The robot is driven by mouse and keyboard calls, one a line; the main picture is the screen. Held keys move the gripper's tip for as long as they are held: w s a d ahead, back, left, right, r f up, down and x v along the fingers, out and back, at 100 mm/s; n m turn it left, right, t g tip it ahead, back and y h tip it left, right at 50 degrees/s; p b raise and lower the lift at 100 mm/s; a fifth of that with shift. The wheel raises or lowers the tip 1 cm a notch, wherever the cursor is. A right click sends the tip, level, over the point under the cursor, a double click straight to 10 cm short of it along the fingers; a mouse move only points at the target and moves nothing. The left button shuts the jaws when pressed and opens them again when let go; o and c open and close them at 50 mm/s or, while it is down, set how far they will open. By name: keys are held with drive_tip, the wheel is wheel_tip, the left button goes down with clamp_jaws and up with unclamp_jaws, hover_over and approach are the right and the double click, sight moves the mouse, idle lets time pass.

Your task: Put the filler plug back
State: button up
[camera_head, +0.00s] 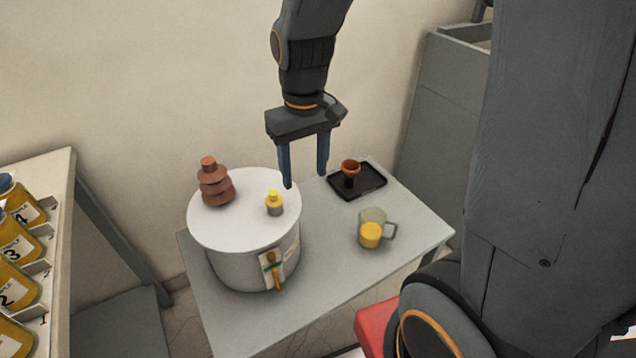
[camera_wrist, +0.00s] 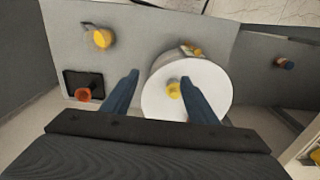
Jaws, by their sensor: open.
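The yellow filler plug (camera_head: 274,196) sits upright on a short grey neck on the white lid of the round tank (camera_head: 228,232). The wrist view also shows the yellow plug (camera_wrist: 173,90) on the tank lid (camera_wrist: 207,97), close to one of my fingers. I cannot tell whether it is fully seated. My gripper (camera_head: 305,180) is open and empty, pointing down above the table to the right of the plug; it also shows in the wrist view (camera_wrist: 160,76). A brown ribbed bushing (camera_head: 213,184) stands on the lid, left of the plug.
A black tray (camera_head: 374,190) with an orange-brown funnel (camera_head: 350,171) lies at the table's back right. A glass jug (camera_head: 371,232) with yellow liquid stands in front of it. A gauge (camera_head: 273,270) is on the tank's front. Numbered bottles (camera_head: 14,248) stand at the left.

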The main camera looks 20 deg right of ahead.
drive_tip(key=s+d+f+m, duration=0.2)
drive_tip(key=s+d, duration=0.2)
drive_tip(key=s, duration=0.3)
drive_tip(key=shift+s, duration=0.2)
idle(0.9)
